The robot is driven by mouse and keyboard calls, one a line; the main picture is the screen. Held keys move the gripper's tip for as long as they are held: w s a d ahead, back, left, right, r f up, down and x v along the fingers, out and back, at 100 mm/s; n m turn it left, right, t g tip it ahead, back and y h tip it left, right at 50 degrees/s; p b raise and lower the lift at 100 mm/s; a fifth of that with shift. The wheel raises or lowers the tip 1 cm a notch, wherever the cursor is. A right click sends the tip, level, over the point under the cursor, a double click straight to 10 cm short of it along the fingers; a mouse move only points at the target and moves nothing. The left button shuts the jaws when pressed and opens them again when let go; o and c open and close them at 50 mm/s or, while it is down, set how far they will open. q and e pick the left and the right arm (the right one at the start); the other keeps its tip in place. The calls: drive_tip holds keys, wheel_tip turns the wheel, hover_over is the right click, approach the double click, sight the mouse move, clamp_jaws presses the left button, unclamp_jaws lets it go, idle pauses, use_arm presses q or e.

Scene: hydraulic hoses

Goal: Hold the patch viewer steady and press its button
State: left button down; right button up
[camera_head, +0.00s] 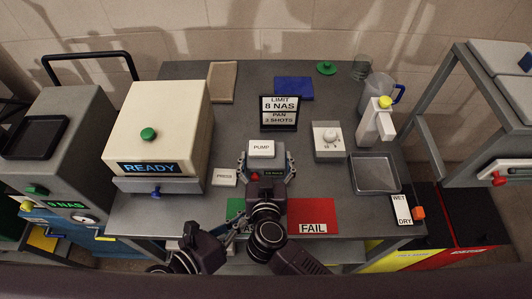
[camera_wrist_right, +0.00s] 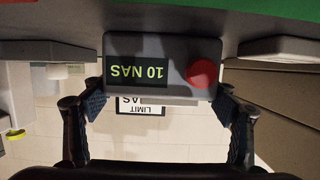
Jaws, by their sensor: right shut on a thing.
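The patch viewer (camera_head: 273,173) is a small grey box with a dark display and a red button (camera_head: 254,178), at the table's middle in the head view. The right wrist view shows the patch viewer (camera_wrist_right: 163,48) upside down, reading "10 NAS", with its red button (camera_wrist_right: 201,73) uncovered. My right gripper (camera_head: 265,171) is shut on the viewer, one finger on each side; its fingers (camera_wrist_right: 163,107) also show in the wrist view.
A white PUMP block (camera_head: 261,148) stands just behind the viewer. A LIMIT 8 NAS sign (camera_head: 279,113) is farther back. A red FAIL mat (camera_head: 314,216) lies at right, a green mat (camera_head: 235,207) at left, partly hidden. A PRESS label (camera_head: 224,177) and cream READY machine (camera_head: 150,130) stand left.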

drive_tip(key=o, duration=1.5)
drive_tip(key=shift+s, duration=0.15)
